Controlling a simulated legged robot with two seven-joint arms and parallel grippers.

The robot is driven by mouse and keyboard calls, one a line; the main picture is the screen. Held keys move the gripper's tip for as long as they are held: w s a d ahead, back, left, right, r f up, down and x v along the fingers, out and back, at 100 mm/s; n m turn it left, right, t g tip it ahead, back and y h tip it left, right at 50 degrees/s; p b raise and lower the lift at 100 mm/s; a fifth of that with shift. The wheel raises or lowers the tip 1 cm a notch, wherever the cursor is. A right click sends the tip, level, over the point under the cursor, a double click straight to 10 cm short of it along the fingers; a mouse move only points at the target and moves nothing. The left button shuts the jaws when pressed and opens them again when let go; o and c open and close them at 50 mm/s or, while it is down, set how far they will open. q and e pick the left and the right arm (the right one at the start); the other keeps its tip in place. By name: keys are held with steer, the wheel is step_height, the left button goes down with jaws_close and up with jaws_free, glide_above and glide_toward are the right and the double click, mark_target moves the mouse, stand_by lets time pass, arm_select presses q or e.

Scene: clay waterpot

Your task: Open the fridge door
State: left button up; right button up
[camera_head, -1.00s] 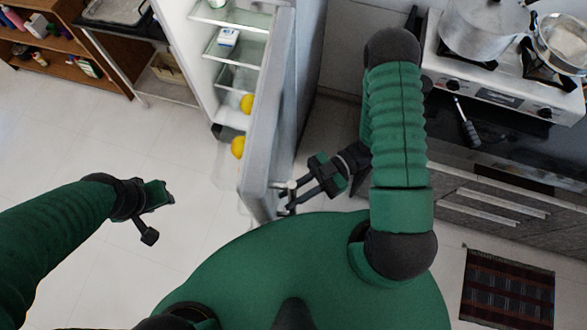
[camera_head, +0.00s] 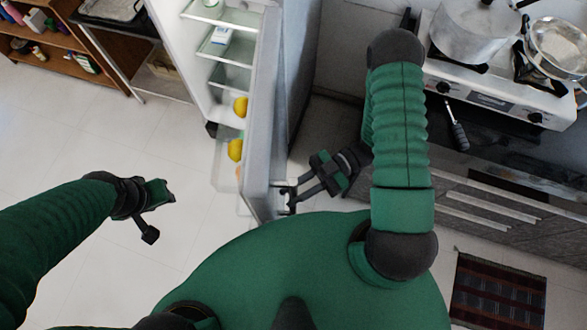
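The fridge (camera_head: 174,50) stands upper left of centre and is open, with its lit shelves showing. Its door (camera_head: 262,110) is swung well out towards me and is seen nearly edge-on. My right gripper (camera_head: 292,196) is at the outer side of the door's near end, its fingers around the small light handle (camera_head: 283,184). The fingers partly hide the handle, and the grip looks closed on it. My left gripper (camera_head: 158,212) is open and empty, over the floor left of the door, with its fingers apart.
Yellow fruits (camera_head: 235,149) sit in the door's shelves. A stove (camera_head: 500,85) with pots stands at the right above drawers. A wooden shelf (camera_head: 60,50) is at the far left. The floor (camera_head: 110,130) left of the door is clear.

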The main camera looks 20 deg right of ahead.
steer(key=o, duration=0.3)
steer(key=shift+d, duration=0.1)
steer(key=shift+o, duration=0.2)
steer(key=shift+d+f, duration=0.1)
steer(key=shift+d, duration=0.1)
steer(key=w+d+b, duration=0.2)
steer(key=d+b, duration=0.3)
steer(key=d, duration=1.1)
steer(key=shift+w+d, duration=0.2)
steer(key=shift+w, duration=0.05)
